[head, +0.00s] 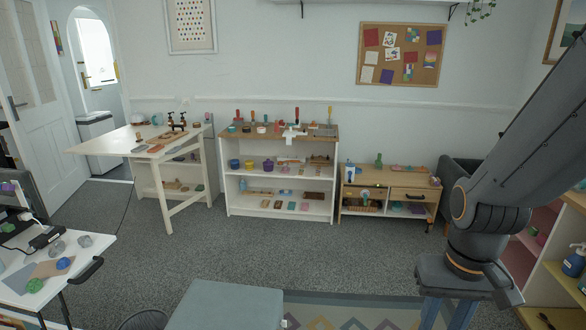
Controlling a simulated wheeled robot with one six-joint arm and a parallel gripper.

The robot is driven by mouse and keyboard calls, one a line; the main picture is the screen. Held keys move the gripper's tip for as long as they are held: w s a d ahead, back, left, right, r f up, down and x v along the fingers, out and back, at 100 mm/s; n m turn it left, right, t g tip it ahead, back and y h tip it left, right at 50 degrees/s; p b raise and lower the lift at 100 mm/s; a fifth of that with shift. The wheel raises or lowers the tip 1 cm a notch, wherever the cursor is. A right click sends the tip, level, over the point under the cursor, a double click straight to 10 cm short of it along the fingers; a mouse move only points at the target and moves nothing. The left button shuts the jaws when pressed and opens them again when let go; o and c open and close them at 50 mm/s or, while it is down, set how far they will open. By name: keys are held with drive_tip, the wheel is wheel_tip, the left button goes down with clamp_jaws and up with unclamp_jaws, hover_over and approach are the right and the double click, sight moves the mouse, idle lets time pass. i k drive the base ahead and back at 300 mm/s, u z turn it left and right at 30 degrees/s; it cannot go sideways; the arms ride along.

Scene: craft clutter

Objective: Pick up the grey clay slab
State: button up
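I cannot clearly single out the grey clay slab. My arm rises at the right and leaves the picture at the top right. My gripper is not in view.
A white trestle table (92,148) stands at the back left, and a wooden cabinet (412,192) right of the shelf unit. A grey-topped table or stool (225,306) is at the bottom centre. The grey carpet (200,250) between is mostly clear. Shelves stand at the right edge.

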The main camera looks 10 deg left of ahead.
sight(137, 149)
drive_tip(key=i, duration=4.1)
drive_tip(key=u, duration=2.75)
drive_tip(key=i, duration=3.3)
drive_tip(key=z, duration=1.35)
